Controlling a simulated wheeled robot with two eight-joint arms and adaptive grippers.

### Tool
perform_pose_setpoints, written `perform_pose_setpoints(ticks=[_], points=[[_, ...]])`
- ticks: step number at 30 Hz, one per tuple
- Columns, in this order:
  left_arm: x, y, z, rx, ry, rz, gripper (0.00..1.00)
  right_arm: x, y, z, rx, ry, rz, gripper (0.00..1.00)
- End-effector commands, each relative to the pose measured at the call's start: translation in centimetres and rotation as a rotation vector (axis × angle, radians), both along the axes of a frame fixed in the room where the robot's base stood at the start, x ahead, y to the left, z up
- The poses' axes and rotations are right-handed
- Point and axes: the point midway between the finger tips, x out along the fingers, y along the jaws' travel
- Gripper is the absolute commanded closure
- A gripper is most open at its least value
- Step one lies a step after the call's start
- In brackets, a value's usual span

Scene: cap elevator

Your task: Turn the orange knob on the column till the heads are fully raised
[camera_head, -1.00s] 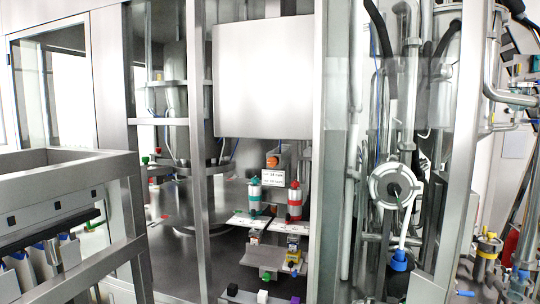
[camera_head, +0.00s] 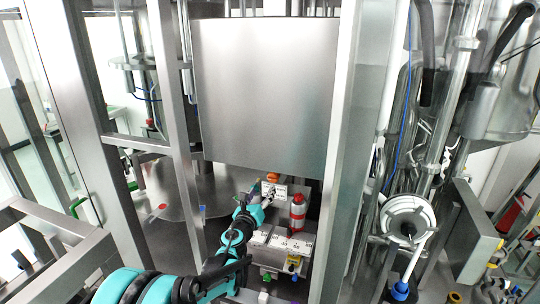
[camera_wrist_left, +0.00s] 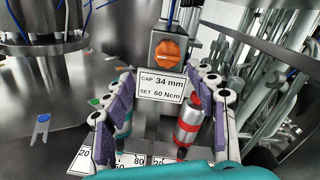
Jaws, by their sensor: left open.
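The orange knob (camera_head: 272,177) sits on the front of a grey column below the big steel panel. In the left wrist view the knob (camera_wrist_left: 169,52) faces me on its metal block, with its ridge tilted. My left gripper (camera_head: 268,196) reaches up from below in front of the column. In the left wrist view its two purple-padded fingers (camera_wrist_left: 160,84) are spread open with nothing between them. They point toward the knob, which is beyond the fingertips and apart from them. The heads cannot be clearly made out.
A white sign (camera_wrist_left: 161,86) reading "CAP 34 mm, SET 60 Ncm" hangs under the knob. A red-and-silver cylinder (camera_head: 297,212) stands right of the gripper, and a teal one (camera_wrist_left: 124,124) shows left. Steel frame posts (camera_head: 180,130) flank the opening.

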Motion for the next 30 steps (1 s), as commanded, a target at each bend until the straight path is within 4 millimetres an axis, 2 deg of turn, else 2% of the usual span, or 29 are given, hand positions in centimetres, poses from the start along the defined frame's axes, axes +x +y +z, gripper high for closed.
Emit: perform_pose_setpoints(ticks=[1,7,18,23,30], points=[[0.3,-0.7,0.3,0.043,-0.01,-0.019,0.43,0.0,0.0,1.0,0.0,0.0,0.0,0.6],[1.6,-1.8,-0.4,0.101,-0.023,-0.046,0.43,0.0,0.0,1.3,0.0,0.001,0.0,0.6],[7.0,-3.5,-0.4,0.096,-0.022,-0.043,0.43,0.0,0.0,2.5,0.0,0.0,0.0,0.6],[7.9,-3.8,-0.4,0.096,-0.022,-0.042,0.43,0.0,0.0,2.6,0.0,0.0,0.0,0.6],[8.0,-3.8,-0.4,0.095,-0.021,-0.042,0.43,0.0,0.0,2.6,0.0,0.0,0.0,0.6]])
